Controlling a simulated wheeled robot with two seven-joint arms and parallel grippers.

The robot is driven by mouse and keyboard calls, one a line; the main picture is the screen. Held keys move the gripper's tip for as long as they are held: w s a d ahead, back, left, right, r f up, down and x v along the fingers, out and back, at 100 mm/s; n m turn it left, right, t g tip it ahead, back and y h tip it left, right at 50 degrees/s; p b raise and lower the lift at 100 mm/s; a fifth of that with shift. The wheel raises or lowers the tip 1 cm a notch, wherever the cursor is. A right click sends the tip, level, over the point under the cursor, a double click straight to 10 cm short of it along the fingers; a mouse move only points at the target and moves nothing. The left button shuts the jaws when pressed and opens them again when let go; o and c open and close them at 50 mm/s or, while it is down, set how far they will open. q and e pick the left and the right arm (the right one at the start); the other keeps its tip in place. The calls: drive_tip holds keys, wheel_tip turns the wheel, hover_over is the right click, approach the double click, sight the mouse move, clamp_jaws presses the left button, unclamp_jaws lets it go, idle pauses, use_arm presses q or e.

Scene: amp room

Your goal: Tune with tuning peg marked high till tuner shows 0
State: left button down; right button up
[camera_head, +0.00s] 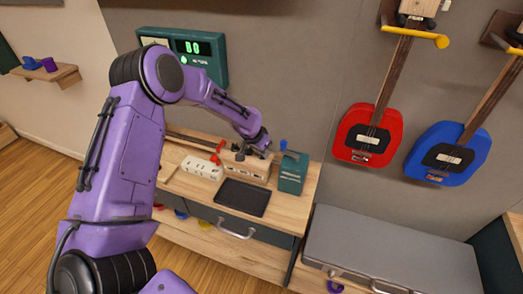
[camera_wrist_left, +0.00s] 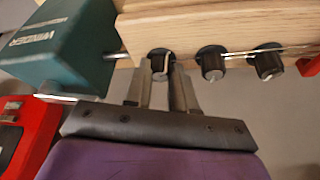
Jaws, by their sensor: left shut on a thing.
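The tuner (camera_head: 185,50) is a dark green box on the wall at the upper left, with lit green characters that look like "00" and a green light below. A wooden instrument block (camera_head: 245,167) lies on the workbench below it. In the left wrist view a row of black tuning pegs sticks out of the pale wood (camera_wrist_left: 220,20). My left gripper (camera_wrist_left: 161,72) is shut on the leftmost peg (camera_wrist_left: 162,56), a finger on each side. Two other pegs (camera_wrist_left: 212,64) (camera_wrist_left: 267,62) are free to its right. I cannot read any peg marking. My right gripper is out of view.
A green box (camera_head: 291,173) stands close right of the block and close beside my left gripper in the wrist view (camera_wrist_left: 70,45). A black tray (camera_head: 242,197) lies in front. Red and blue instruments (camera_head: 367,135) (camera_head: 450,152) hang on the right, above a grey case (camera_head: 390,250).

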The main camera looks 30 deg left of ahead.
use_arm(q)
drive_tip(key=c, duration=0.9)
unclamp_jaws()
drive_tip(key=shift+c, duration=0.2)
drive_tip(key=shift+r, duration=0.1)
drive_tip(key=shift+s+r, duration=0.1)
drive_tip(key=shift+r, duration=0.3)
drive_tip(key=b+v, duration=0.2)
drive_tip(key=v, duration=0.7)
drive_tip(key=shift+r, duration=0.2)
drive_tip(key=shift+s+a, duration=0.1)
drive_tip(key=shift+s, duration=0.05)
